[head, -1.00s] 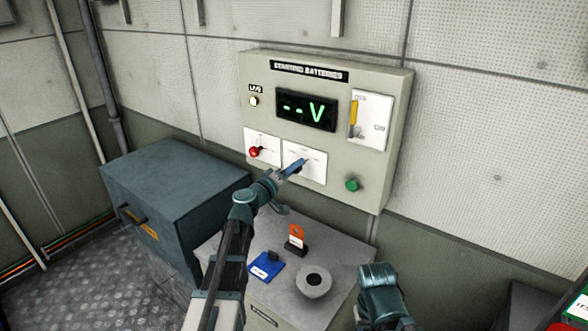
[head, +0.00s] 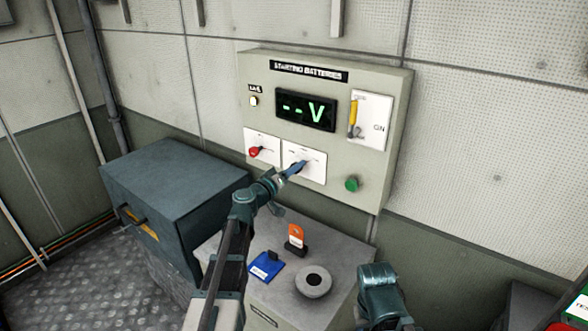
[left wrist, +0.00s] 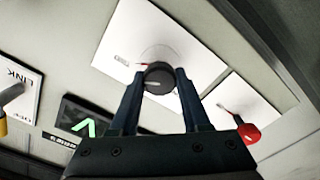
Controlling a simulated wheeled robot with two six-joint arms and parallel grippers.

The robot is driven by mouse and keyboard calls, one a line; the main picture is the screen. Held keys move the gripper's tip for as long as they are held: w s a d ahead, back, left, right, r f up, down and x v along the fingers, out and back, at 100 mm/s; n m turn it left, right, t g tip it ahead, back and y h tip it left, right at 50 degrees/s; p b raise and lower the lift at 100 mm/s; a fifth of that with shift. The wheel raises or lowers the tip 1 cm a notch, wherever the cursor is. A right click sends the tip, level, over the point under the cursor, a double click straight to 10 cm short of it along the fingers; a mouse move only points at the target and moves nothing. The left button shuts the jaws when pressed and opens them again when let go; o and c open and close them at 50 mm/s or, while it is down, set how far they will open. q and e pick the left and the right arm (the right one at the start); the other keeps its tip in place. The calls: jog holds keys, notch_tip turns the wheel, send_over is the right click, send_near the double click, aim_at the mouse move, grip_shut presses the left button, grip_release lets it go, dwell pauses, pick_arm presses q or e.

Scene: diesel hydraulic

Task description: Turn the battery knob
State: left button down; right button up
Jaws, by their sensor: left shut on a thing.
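The battery panel (head: 320,68) is a beige box on the wall, headed "STARTING BATTERIES". Its display (head: 306,109) shows "--V" in green. A dark round knob (left wrist: 158,77) sits on a white plate, with a small red mark beside it in the left wrist view. My left gripper (head: 298,168) reaches up to this plate and its two fingers are shut on the knob, one on each side. In the head view the gripper hides the knob. A red knob (head: 254,152) is on the plate to the left. My right gripper's fingertips are not in view.
A yellow-handled link switch (head: 353,118) and a green button (head: 352,184) are on the same panel. Below, a grey cabinet top (head: 235,237) carries a blue item (head: 266,266), an orange tag (head: 296,236) and a grey round bowl-like piece (head: 313,282). A blue-grey box (head: 170,175) stands at left.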

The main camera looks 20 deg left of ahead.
pick_arm(q)
jog(key=shift+c, duration=1.9)
grip_release()
jog(key=shift+s, duration=0.1)
jog(key=v, duration=1.3)
jog(key=shift+s, duration=0.3)
